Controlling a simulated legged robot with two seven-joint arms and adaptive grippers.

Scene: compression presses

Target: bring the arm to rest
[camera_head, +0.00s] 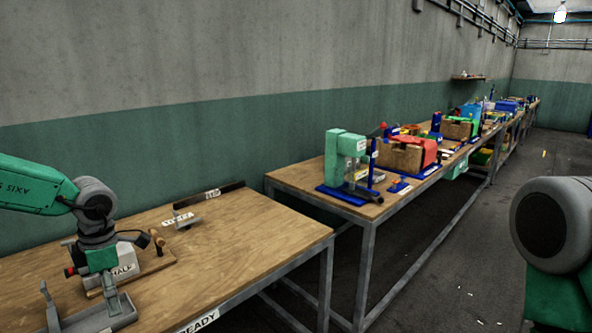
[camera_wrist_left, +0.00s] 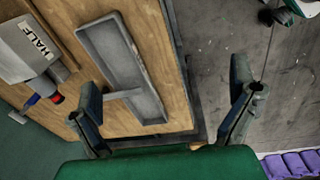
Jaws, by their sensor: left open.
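My left arm comes in from the left over the near wooden table (camera_head: 245,228). My left gripper (camera_head: 108,292) points down beside a white block marked HALF, partly hiding it in the head view. In the left wrist view the two dark fingers (camera_wrist_left: 165,108) stand wide apart, with nothing gripped. A long grey tray (camera_wrist_left: 122,70) with a short crossbar lies on the table between and beyond them. The HALF block (camera_wrist_left: 32,45) is left of the fingers, apart from them. My right gripper is out of view.
A dark strip (camera_head: 210,195) and a small grey piece (camera_head: 188,221) lie at the table's back. The middle and right of this table are clear. A second bench (camera_head: 290,177) holds a green press (camera_head: 345,158) and several coloured items. Grey floor (camera_head: 450,270) is open at right.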

